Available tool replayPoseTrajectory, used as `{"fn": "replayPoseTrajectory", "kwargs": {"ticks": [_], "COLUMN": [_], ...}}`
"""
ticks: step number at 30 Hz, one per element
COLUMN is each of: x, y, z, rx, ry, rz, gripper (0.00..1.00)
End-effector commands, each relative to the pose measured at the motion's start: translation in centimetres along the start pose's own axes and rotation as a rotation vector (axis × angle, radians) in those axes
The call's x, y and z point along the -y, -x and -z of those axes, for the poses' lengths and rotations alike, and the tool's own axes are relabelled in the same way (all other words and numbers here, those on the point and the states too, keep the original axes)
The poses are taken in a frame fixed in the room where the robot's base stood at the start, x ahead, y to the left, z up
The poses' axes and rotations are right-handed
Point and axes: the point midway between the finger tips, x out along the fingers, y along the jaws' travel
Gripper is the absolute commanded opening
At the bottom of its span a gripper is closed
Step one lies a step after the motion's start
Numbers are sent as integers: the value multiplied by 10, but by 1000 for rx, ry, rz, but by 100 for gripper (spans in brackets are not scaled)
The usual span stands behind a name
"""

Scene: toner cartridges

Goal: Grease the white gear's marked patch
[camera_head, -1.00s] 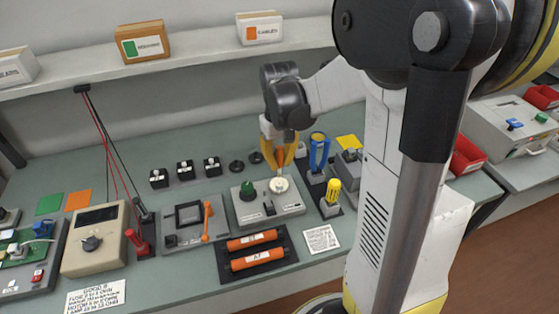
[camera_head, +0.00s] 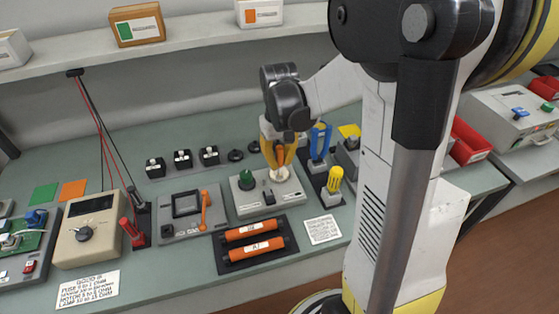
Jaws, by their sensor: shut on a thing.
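The white gear (camera_head: 284,175) sits on the right part of a grey unit (camera_head: 262,198), beside a green knob (camera_head: 246,178). My gripper (camera_head: 280,165) points down at the gear with its yellow fingers drawn together. Its tips meet the gear's pale top and appear shut on it. The fingers cover part of the gear, and its marked patch cannot be made out. A yellow-topped tool (camera_head: 335,179) and a blue tool (camera_head: 319,141) stand in dark holders just right of the gripper. I cannot tell which one carries grease.
A black tray with orange cartridges (camera_head: 254,232) lies in front of the unit. A panel with an orange lever (camera_head: 194,216) and a beige meter (camera_head: 89,233) stand left. A white label card (camera_head: 323,229) lies right. Small black switches (camera_head: 182,159) are behind.

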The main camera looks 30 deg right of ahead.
Motion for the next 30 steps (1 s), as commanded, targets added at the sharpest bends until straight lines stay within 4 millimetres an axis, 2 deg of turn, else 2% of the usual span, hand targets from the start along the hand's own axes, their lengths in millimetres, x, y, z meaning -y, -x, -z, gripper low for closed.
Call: {"fn": "replayPoseTrajectory", "kwargs": {"ticks": [30], "x": [1], "y": [-8], "z": [-3], "rx": [0], "ry": [0], "rz": [0], "gripper": [0]}}
